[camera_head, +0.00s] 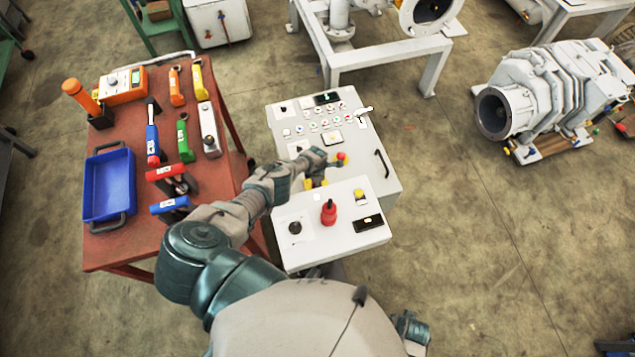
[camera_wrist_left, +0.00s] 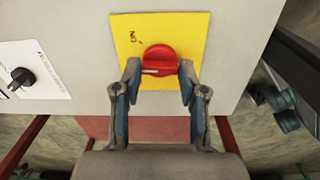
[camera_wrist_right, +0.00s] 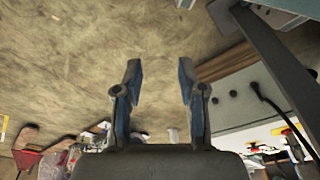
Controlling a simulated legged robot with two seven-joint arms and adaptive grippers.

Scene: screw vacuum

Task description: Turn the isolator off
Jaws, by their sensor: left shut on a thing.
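The isolator is a red rotary knob (camera_wrist_left: 160,60) on a yellow plate (camera_wrist_left: 126,36), fixed to a pale grey panel in the left wrist view. My left gripper (camera_wrist_left: 158,80) has one finger on each side of the knob and is shut on it. In the head view my left gripper (camera_head: 318,160) reaches over the control console (camera_head: 362,170), by a bit of yellow, and hides most of the isolator. My right gripper (camera_wrist_right: 158,75) is open and empty above the floor in the right wrist view; its fingers do not show in the head view.
A red table (camera_head: 215,185) with tools and a blue tray (camera_head: 108,187) is at the left. A grey machine (camera_head: 545,90) stands at the right. The floor right of the console is clear.

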